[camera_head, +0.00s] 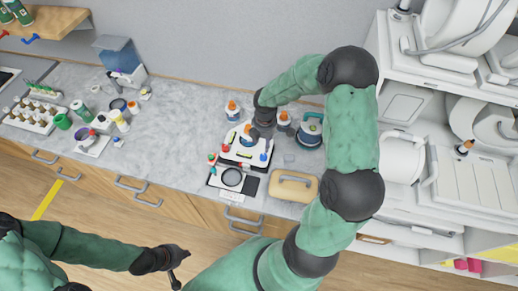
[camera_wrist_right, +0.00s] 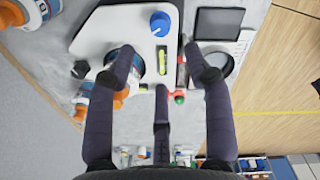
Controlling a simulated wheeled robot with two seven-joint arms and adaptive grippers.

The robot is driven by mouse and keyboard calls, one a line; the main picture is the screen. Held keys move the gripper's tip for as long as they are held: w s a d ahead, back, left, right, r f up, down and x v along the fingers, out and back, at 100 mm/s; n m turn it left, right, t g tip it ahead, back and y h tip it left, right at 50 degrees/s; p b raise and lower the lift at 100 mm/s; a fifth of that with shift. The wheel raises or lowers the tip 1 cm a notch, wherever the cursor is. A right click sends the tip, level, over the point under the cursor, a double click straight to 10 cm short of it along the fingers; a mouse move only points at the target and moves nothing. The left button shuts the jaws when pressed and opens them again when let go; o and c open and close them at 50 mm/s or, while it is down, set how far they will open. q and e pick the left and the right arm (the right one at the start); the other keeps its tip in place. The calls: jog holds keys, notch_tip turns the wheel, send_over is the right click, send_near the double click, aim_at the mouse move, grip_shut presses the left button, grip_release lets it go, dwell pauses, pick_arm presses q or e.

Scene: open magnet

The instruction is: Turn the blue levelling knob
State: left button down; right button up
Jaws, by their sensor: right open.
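The blue levelling knob (camera_wrist_right: 160,22) stands on a corner of a white instrument plate (camera_wrist_right: 105,42) in the right wrist view. A yellow-green bubble level (camera_wrist_right: 162,62) lies close to the knob. In the head view the blue knob (camera_head: 263,157) shows small at the front right of the white instrument (camera_head: 228,158). My right gripper (camera_wrist_right: 158,75) is open and empty, its fingers spread over the plate, short of the knob. It also shows in the head view (camera_head: 262,130), above the instrument's back. My left gripper (camera_head: 174,272) hangs away from the counter; its fingers are unclear.
A black balance-like device with a round dish (camera_head: 232,178) lies in front of the instrument. A tan case (camera_head: 293,186) is to its right. Orange-capped bottles (camera_head: 232,108) stand behind. Racks and jars (camera_head: 62,122) fill the counter's left; the middle-left counter is clear.

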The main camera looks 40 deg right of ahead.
aim_at(263, 155)
notch_tip(263, 155, down, 11)
jog(key=shift+w+r, duration=0.15)
dwell(0.4)
grip_shut()
